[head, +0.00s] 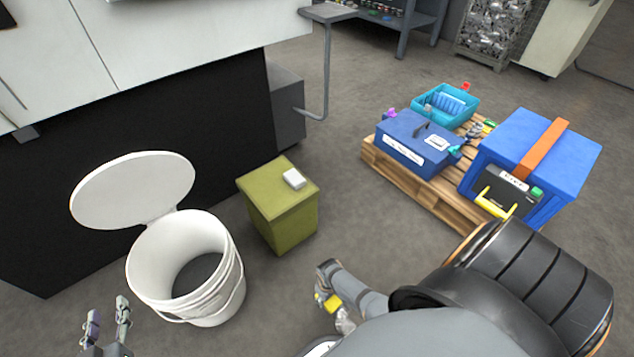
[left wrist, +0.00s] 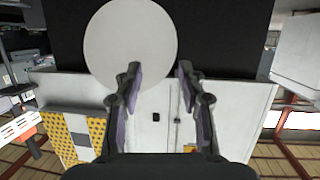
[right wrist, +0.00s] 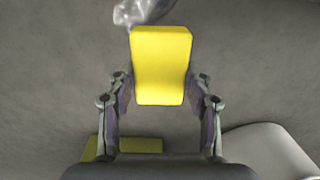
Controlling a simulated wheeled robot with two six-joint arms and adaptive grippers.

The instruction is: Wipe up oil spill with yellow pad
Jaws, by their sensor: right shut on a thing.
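My right gripper (right wrist: 160,82) is shut on the yellow pad (right wrist: 162,50) and holds it between its fingers. In the head view the yellow pad (head: 329,302) shows small near the bottom middle, partly hidden by my right arm. A shiny silvery patch (right wrist: 142,11) lies on the floor just beyond the pad's far end. It also shows in the head view (head: 345,322); it looks like the oil spill, mostly hidden by my arm. I cannot tell whether the pad touches it. My left gripper (head: 107,308) is open and empty at the lower left, near the bucket.
A white bucket (head: 238,285) stands with its round lid (head: 130,187) open. Right of it is an olive-green box (head: 285,225) with a small white block (head: 293,179) on top. A pallet (head: 432,192) with blue cases stands at the right. Floor between box and pallet is clear.

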